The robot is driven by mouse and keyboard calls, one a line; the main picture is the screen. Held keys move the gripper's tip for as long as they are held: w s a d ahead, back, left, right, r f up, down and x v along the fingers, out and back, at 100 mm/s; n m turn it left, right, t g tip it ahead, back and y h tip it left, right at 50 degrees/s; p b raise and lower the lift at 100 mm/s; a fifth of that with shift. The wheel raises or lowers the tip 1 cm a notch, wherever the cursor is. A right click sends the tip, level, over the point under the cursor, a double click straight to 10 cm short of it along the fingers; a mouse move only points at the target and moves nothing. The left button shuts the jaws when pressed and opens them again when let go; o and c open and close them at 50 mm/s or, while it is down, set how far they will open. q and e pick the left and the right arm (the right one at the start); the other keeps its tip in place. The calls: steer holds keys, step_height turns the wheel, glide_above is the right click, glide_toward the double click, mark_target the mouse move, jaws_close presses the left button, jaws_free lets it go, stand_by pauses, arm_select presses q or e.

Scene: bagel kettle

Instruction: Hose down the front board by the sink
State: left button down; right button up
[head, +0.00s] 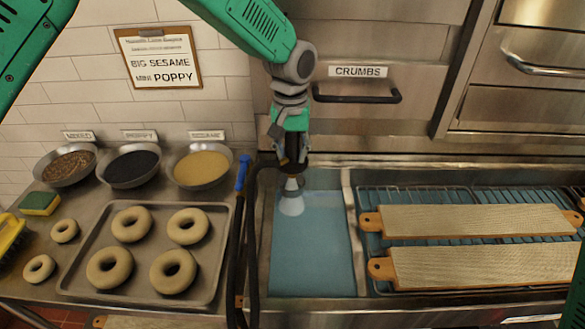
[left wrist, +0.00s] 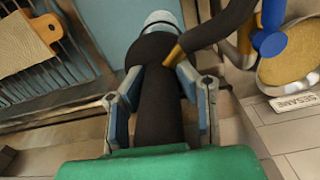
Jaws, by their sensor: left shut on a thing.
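Two long boards with orange ends lie on a wire rack at the right in the head view. The front board (head: 480,265) is nearer me and the back board (head: 470,220) is behind it. My left gripper (head: 291,160) is shut on the black spray hose head (head: 292,184), which points down over the sink (head: 310,255), left of the boards. In the left wrist view the black hose head (left wrist: 155,95) sits between the fingers, and a board (left wrist: 25,45) shows at upper left. Pale spray or a light nozzle end shows below the head. My right gripper is not visible.
A tray (head: 222,285) with several bagels stands left of the sink. Three bowls of toppings, including yellow sesame (head: 202,167), stand behind it. The black hose (head: 250,240) and blue lever (head: 243,172) rise between tray and sink. A drawer handle (head: 357,97) is behind.

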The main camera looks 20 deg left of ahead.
arm_select(q)
step_height(320, 180, up, 12)
steer(key=shift+f+b, duration=0.1)
steer(key=shift+b, duration=0.35)
steer(key=shift+r+p, duration=0.5)
steer(key=shift+r, duration=0.25)
steer(key=shift+r+p, duration=0.65)
steer(key=shift+p, duration=0.15)
steer(key=shift+f, duration=0.1)
